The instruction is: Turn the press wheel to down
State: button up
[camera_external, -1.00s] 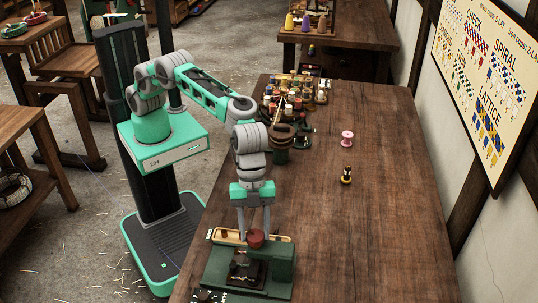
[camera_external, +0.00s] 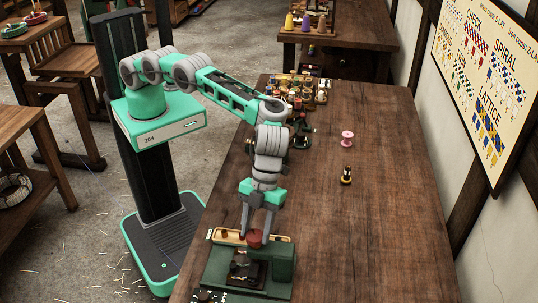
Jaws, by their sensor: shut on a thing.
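The green press (camera_external: 281,265) stands on the near end of the long wooden table. Its small red wheel (camera_external: 254,242) is on top, toward the back of the press. My gripper (camera_external: 256,232) comes down from above, tilted, with its fingers at the wheel and shut on it. The fingers partly hide the wheel, so its exact turn cannot be read. A dark plate (camera_external: 240,270) with a small grey piece lies in the front of the press.
A tan strip (camera_external: 225,237) lies just behind the press. Small jars and bobbins (camera_external: 318,88) crowd the table's far left. A pink spool (camera_external: 347,137) and a black-and-yellow piece (camera_external: 346,176) stand mid-table. The table's right side is clear.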

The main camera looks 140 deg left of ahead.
aim_at(256, 234)
dwell(0.3)
jog(key=o, duration=1.4)
jog(key=shift+r, duration=0.1)
jog(key=v, duration=0.4)
jog(key=shift+a+r, duration=0.1)
jog(key=s+a+b, duration=0.1)
jog(key=s+a, duration=0.1)
jog(key=a, duration=0.1)
jog(key=s+a+b, duration=0.1)
jog(key=s+a, duration=0.1)
jog(key=a, duration=0.2)
jog(key=s+a+b, duration=0.1)
jog(key=s+a, duration=0.1)
jog(key=a, duration=0.1)
jog(key=shift+a+r+b, duration=0.25)
jog(key=shift+b, duration=0.15)
